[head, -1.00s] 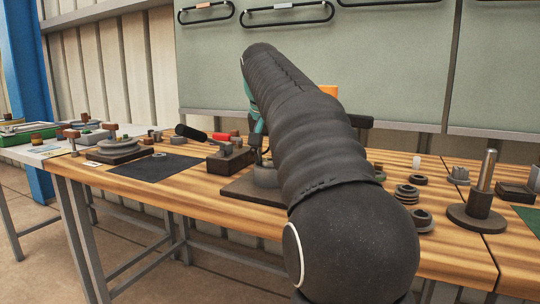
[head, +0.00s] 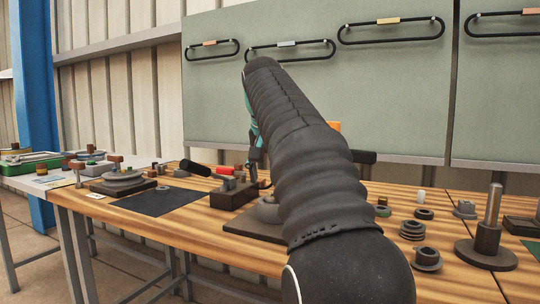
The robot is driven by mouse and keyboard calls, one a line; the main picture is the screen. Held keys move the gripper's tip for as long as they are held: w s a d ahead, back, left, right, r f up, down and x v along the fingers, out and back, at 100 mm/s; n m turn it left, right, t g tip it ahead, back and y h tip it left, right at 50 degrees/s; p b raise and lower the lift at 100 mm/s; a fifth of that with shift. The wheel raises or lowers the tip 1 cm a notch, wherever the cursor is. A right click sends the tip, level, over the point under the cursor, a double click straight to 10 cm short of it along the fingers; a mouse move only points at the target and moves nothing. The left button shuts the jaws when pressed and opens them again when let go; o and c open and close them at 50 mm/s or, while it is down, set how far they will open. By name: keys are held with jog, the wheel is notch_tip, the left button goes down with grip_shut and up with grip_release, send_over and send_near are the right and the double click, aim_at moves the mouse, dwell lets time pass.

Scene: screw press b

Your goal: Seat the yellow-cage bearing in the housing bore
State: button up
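My arm crosses the middle of the head view and hides much of the bench. My gripper (head: 257,172) shows only as a small dark part at the arm's left edge, above a round grey housing (head: 268,212) in the picture. The arm covers part of the housing, which stands on a dark base plate (head: 244,226); its bore cannot be made out. I cannot make out a yellow-cage bearing. Whether my gripper is open or holds something is too small and dark to tell.
Right of the arm lie several dark rings (head: 412,230), a flanged ring (head: 427,258) and a round base with an upright post (head: 488,228). Left are a black mat (head: 160,202), a dark block with a black-handled tool (head: 232,192), and a round turntable-like fixture (head: 122,181).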

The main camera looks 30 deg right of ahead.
jog(key=v, duration=0.6)
jog(key=shift+s+r, duration=0.2)
jog(key=shift+r, duration=0.1)
jog(key=shift+a, duration=0.15)
dwell(0.6)
